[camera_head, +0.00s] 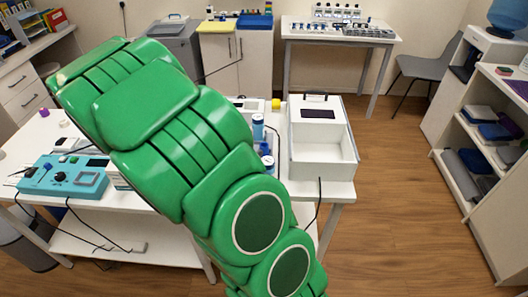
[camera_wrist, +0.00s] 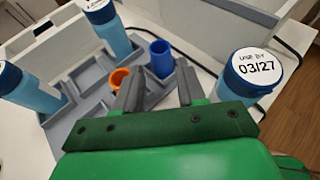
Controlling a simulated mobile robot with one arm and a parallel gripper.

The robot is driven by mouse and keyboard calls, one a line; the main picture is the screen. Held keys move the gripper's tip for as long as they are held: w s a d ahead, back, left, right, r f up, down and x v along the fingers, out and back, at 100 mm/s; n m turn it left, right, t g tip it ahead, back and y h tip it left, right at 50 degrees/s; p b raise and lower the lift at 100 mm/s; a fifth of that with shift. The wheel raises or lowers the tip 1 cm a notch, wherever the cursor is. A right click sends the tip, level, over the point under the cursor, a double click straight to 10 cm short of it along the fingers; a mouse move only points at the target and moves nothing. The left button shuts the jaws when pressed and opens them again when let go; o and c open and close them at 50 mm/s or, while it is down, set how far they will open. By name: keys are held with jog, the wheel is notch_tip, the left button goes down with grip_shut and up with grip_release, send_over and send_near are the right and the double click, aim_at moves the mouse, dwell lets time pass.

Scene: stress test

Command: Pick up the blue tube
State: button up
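The blue tube (camera_wrist: 161,60) stands in a grey rack (camera_wrist: 90,77) in the wrist view, with its open top showing. My gripper (camera_wrist: 160,68) is open, with one dark finger to the left of the blue tube and one to the right. The tube shows in the gap between the fingers, and I see no clear contact. How deep the fingers reach beside it I cannot tell. An orange tube (camera_wrist: 119,77) stands close to the left finger, partly hidden by it. In the head view my green arm hides the gripper and the blue tube.
Blue bottles with white tops stand at the left (camera_wrist: 30,90), upper left (camera_wrist: 115,35) and right (camera_wrist: 250,75) of the wrist view. A white box (camera_head: 325,135) stands right of my arm. A teal device (camera_head: 62,176) is on the table's left. Open floor lies right.

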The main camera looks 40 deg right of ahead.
aim_at(261, 147)
jog(key=shift+x, duration=2.75)
jog(key=shift+c, duration=0.2)
jog(key=c, duration=0.6)
jog(key=shift+c, duration=0.2)
